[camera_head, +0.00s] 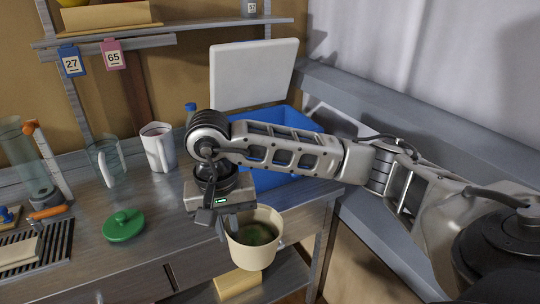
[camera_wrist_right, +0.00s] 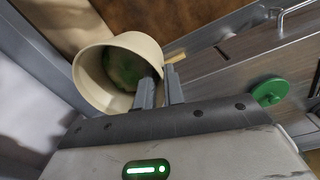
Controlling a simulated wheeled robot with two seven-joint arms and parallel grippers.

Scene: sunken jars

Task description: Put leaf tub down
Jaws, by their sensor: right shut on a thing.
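The leaf tub (camera_head: 254,254) is a cream, open-topped tub with green stuff inside. My right gripper (camera_head: 221,226) is shut on its wall at the rim and holds it by the front edge of the metal bench, tilted a little. In the right wrist view the tub (camera_wrist_right: 92,78) shows at the upper left, its wall between the fingers (camera_wrist_right: 160,88). A green lid with a knob (camera_head: 123,226) lies on the bench to the left; the wrist view also shows it (camera_wrist_right: 270,93). My left gripper is not in view.
A blue crate (camera_head: 270,180) with a white board (camera_head: 253,75) stands behind my right arm. A white mug (camera_head: 158,147), a glass mug (camera_head: 104,162) and a rack (camera_head: 38,250) stand left. A yellowish block (camera_head: 237,284) lies below the tub. Bench around the lid is bare.

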